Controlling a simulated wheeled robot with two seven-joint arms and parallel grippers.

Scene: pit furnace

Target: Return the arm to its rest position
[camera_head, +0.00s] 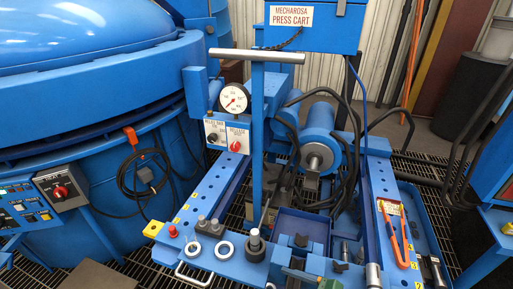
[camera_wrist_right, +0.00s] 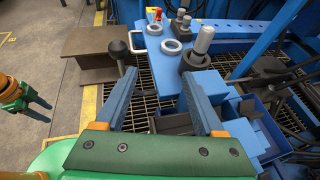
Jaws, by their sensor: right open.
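My right gripper (camera_wrist_right: 158,78) shows in the right wrist view, its two blue-grey fingers spread apart with nothing between them. It hangs by the front end of the press cart (camera_wrist_right: 215,85), apart from it as far as I can tell. Neither gripper shows in the head view. There the blue press cart (camera_head: 205,193) carries a pressure gauge (camera_head: 233,99) and a horizontal cylinder (camera_head: 318,140).
A large blue furnace (camera_head: 90,110) stands at the left with a control panel (camera_head: 25,208). The cart front has a pale handle (camera_head: 195,275), two light rings and several knobs. Orange-handled pliers (camera_head: 396,235) lie on the right rail. Hoses loop behind. The wrist view shows open floor at left.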

